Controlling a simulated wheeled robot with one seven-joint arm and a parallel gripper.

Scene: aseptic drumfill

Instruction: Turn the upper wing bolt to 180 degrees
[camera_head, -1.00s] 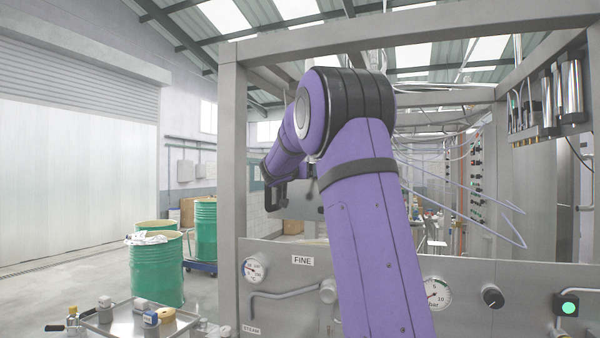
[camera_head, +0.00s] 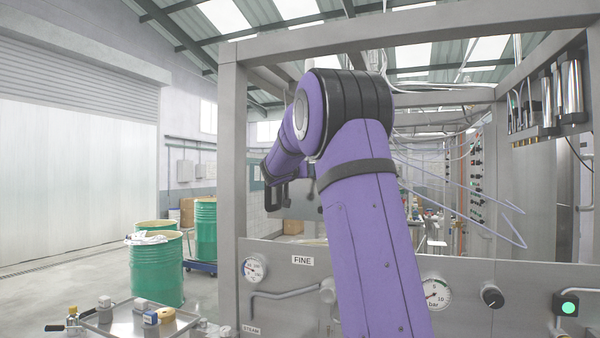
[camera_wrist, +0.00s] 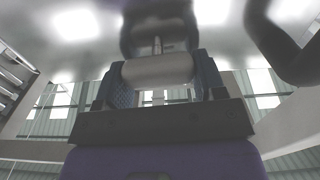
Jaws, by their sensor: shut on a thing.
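In the wrist view my gripper (camera_wrist: 163,80) has its two dark blue padded fingers closed on a pale grey, rounded crosspiece (camera_wrist: 158,70), which I take to be the wing bolt. Just beyond it is a dark, rounded, fork-like part (camera_wrist: 158,18) with a thin pale rod in its middle. The exact angle of the wing bolt cannot be read. In the head view my arm reaches over the steel panel towards the left, and the bolt and fingertips cannot be made out there.
A steel frame post (camera_head: 232,160) stands left of my arm. The panel (camera_head: 465,275) in front carries gauges (camera_head: 437,293), pipes and a knob (camera_head: 492,296). Green drums (camera_head: 157,270) and a tray (camera_head: 125,323) with small items are at left. A dark curved part (camera_wrist: 283,45) shows in the wrist view.

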